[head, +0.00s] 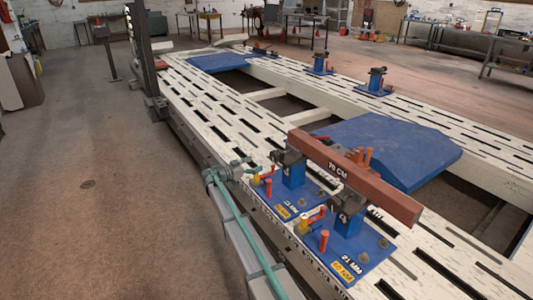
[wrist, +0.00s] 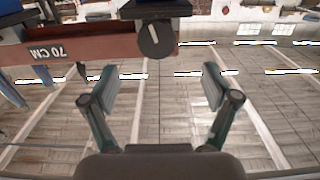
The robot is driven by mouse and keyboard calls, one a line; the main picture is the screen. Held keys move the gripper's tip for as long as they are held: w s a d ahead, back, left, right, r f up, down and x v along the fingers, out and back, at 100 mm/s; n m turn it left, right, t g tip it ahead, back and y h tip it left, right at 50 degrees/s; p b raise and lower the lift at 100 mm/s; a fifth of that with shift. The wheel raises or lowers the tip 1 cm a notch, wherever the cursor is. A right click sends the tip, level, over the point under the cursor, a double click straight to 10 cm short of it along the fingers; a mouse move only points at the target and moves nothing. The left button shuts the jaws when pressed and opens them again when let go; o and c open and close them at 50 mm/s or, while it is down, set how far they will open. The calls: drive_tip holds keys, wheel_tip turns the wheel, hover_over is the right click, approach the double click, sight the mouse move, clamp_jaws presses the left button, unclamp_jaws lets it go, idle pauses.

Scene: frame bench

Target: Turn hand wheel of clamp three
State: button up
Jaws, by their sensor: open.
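A dark round hand wheel (wrist: 156,39) with a white mark shows in the wrist view, ahead of and between my fingers and apart from them. My gripper (wrist: 160,90) is open and empty. In the head view, my gripper (head: 246,168) is at the bench's left edge, beside the farther of two near blue clamps (head: 292,176). The number on this clamp is too small to read surely. The nearer clamp (head: 346,222) bears a 4. The hand wheel cannot be made out in the head view.
A red-brown beam (head: 355,178) marked 70 CM lies across the tops of both near clamps. The white slotted bench (head: 225,115) carries two more blue clamps on its far rail and a blue panel (head: 385,150).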

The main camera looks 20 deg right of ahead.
sight(273, 157)
drive_tip(key=d, duration=0.3)
drive_tip(key=w+d+m, duration=0.1)
drive_tip(key=d, duration=0.3)
drive_tip(key=d+m, duration=0.1)
drive_tip(key=d, duration=0.2)
drive_tip(key=shift+w+d+r, duration=0.35)
drive_tip(key=shift+c, duration=0.4)
drive_tip(key=c, duration=1.1)
